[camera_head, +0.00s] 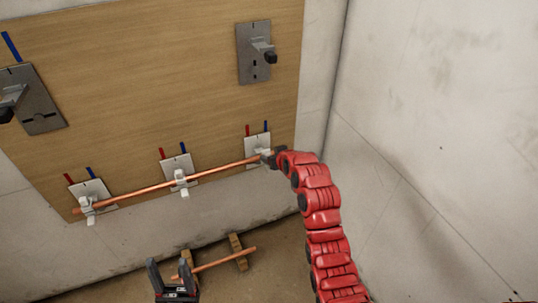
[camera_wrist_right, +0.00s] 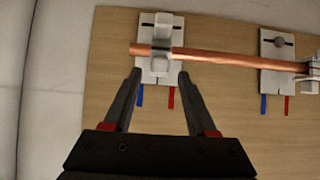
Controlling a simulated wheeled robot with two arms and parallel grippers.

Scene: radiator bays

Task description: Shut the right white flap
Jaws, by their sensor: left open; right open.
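The right white flap (camera_wrist_right: 162,28) is part of the white clip on the rightmost lower plate (camera_head: 251,146). In the right wrist view it sticks out past one side of the copper pipe (camera_wrist_right: 220,56); I cannot tell its exact angle. The pipe (camera_head: 150,188) lies across the three lower clips. My right gripper (camera_head: 268,159) is at the pipe's right end; in the wrist view its spread fingers (camera_wrist_right: 159,75) point at the clip, one to each side, with nothing between them. It hides part of the clip in the head view. My left gripper (camera_head: 171,263) is open and empty, low in the head view.
The middle clip (camera_head: 180,180) and left clip (camera_head: 87,206) sit on the same wooden board (camera_head: 150,90). Grey plates with dark knobs are above, at right (camera_head: 250,68) and left (camera_head: 38,105). Another copper pipe (camera_head: 225,261) lies on wooden blocks below. A wall stands close at right.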

